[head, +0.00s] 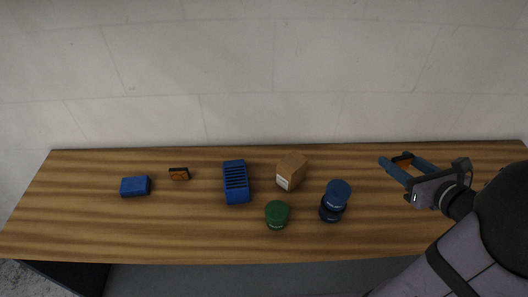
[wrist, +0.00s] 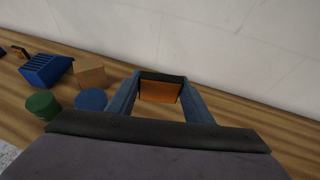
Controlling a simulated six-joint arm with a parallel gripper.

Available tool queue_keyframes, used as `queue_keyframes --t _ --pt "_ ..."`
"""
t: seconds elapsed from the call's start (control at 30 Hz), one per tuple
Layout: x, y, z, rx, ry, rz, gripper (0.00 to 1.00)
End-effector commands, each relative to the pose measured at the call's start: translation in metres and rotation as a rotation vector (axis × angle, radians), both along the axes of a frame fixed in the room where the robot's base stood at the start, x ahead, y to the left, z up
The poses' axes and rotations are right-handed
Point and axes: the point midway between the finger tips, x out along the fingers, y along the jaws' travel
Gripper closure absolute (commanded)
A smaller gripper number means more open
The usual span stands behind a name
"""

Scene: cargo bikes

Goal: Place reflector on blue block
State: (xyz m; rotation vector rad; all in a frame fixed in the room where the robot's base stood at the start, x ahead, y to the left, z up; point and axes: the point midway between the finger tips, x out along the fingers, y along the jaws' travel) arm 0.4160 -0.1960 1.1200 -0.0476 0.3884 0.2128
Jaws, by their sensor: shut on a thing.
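My gripper (head: 398,161) is at the right side of the table and is shut on an orange reflector with a dark edge (wrist: 160,92). The reflector sits between the two blue-grey fingers in the wrist view, and a bit of its orange shows in the head view (head: 404,164). It looks held above the tabletop. The plain blue block (head: 135,187) lies flat at the far left of the table, well away from my gripper, and nothing is on it.
A second orange and dark reflector-like piece (head: 179,175) stands right of the blue block. A blue slotted holder (head: 236,184), a cardboard box (head: 291,172), a green tin (head: 276,214) and stacked blue tins (head: 337,195) stand mid-table. A wall rises behind the wooden table (head: 80,225).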

Motion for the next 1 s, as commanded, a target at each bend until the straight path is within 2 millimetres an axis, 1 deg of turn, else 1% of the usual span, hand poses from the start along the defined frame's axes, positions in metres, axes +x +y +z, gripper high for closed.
queue_keyframes --t 0.03,0.27,0.37,0.47,0.5,0.57,0.6,0.67,0.7,0.77,0.8,0.87,0.9,0.97,1.0 --pt "0.009 0.007 -0.005 0.005 0.003 0.024 0.75" --pt "0.048 0.033 -0.011 0.005 0.003 0.112 0.75" --pt "0.07 0.052 -0.014 0.004 0.002 0.164 0.75" --pt "0.097 0.078 -0.017 0.004 0.002 0.223 0.75" --pt "0.108 0.092 -0.018 0.002 0.002 0.251 0.75" --pt "0.124 0.112 -0.02 0.004 0.002 0.288 0.75" --pt "0.135 0.127 -0.02 0.003 0.001 0.312 0.75" --pt "0.149 0.15 -0.021 0.003 0.003 0.35 0.75" --pt "0.159 0.167 -0.022 0.002 0.002 0.374 0.75" --pt "0.171 0.192 -0.022 0.003 0.002 0.41 0.75" --pt "0.179 0.21 -0.023 0.002 0.002 0.432 0.75" --pt "0.189 0.238 -0.023 0.003 0.002 0.467 0.75" --pt "0.194 0.257 -0.023 0.003 0.002 0.489 0.75" --pt "0.202 0.285 -0.023 0.003 0.002 0.522 0.75" --pt "0.205 0.304 -0.023 0.003 0.002 0.543 0.75"
